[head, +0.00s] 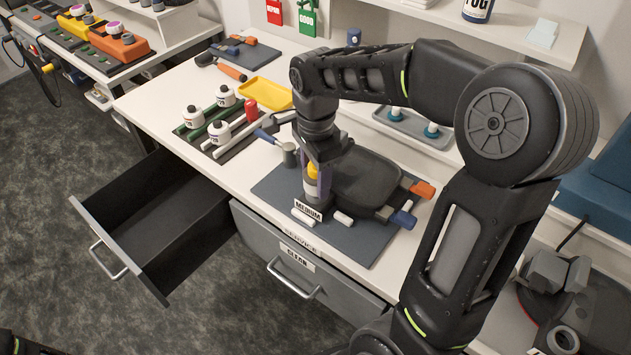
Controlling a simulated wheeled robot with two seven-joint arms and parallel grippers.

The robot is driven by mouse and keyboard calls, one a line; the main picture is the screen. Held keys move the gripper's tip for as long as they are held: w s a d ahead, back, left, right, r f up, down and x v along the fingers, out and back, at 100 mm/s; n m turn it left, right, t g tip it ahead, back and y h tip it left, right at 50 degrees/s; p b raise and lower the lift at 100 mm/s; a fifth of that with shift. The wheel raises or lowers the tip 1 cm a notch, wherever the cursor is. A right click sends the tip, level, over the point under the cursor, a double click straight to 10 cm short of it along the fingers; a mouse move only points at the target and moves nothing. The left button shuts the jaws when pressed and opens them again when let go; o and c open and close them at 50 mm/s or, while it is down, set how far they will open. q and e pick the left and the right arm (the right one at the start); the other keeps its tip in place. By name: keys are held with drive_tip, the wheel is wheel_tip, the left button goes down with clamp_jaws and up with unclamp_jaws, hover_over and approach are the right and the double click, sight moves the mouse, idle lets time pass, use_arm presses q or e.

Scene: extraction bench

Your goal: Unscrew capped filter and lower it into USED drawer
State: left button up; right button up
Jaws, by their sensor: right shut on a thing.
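My right gripper (315,186) points down over the grey mat and is shut on the filter (312,172), of which a yellow and white part shows between the fingers. The filter stands upright at the dark unit (368,178) on the mat, just behind the MEDIUM sign; whether it is still seated there is hidden by the gripper and the sign. An open, empty drawer (150,218) sticks out at the left of the bench front; its label does not show. My left gripper is not in view.
A dark rack with white bottles (218,131) and a yellow tray (265,94) stand on the bench left of the mat (275,185). A hammer-like tool lies near the mat.

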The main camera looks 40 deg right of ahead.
drive_tip(key=shift+r+p, duration=1.8)
drive_tip(key=shift+r, duration=0.7)
drive_tip(key=shift+r+p, duration=0.7)
drive_tip(key=shift+r, duration=0.5)
drive_tip(key=shift+f, duration=0.1)
